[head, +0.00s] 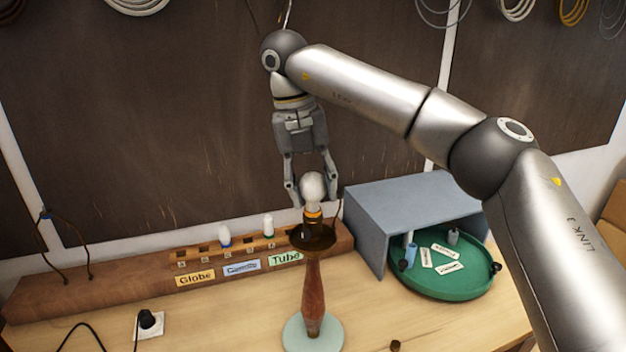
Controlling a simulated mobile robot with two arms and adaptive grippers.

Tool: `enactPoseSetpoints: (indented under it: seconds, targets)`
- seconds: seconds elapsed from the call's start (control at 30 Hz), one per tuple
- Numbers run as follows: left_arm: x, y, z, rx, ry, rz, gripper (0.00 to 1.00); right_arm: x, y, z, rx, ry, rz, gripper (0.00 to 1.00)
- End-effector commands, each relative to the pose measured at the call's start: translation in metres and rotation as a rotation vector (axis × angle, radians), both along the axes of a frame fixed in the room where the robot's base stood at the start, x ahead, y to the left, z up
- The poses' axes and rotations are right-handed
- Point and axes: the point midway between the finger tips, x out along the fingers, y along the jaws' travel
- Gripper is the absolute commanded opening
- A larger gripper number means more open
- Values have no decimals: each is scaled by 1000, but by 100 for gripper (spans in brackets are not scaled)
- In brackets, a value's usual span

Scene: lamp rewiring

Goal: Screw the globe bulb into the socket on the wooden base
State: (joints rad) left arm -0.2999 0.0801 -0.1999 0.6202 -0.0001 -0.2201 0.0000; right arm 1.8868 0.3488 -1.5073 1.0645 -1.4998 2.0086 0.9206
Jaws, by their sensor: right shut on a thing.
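The white globe bulb (312,187) is between the fingers of my right gripper (311,192), which is shut on it from above. The bulb is upright over the socket (313,214), an orange-banded piece at the top of the wooden base (313,285). The bulb's lower end meets or nearly meets the socket; I cannot tell how far it is in. The base is a turned reddish-brown column with a dark dish near its top, standing on a pale round foot (312,335). My left gripper is out of view.
A wooden rack (120,281) with Globe and Tube labels holds two bulbs behind the lamp. A blue-grey open box (415,205) and a green round tray (455,285) with small parts stand at right. A black plug (147,320) lies front left. My right arm crosses the right side.

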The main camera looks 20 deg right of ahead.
Motion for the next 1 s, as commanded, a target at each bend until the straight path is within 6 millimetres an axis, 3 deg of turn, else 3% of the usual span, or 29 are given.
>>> enactPoseSetpoints:
  seconds: [0.23, 0.27, 0.43, 0.77, 1.0]
  targets:
    - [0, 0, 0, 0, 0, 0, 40, 0, 0, 0, 0, 0, -13, 23]
    - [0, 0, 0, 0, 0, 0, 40, 0, 0, 0, 0, -1, -13, 47]
    - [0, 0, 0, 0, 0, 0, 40, 0, 0, 0, 0, -1, -12, 69]
    - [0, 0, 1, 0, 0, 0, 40, 0, 0, 0, 0, -1, -1, 69]
    - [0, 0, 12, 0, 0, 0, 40, -1, -2, 1, -1, -1, 298, 69]
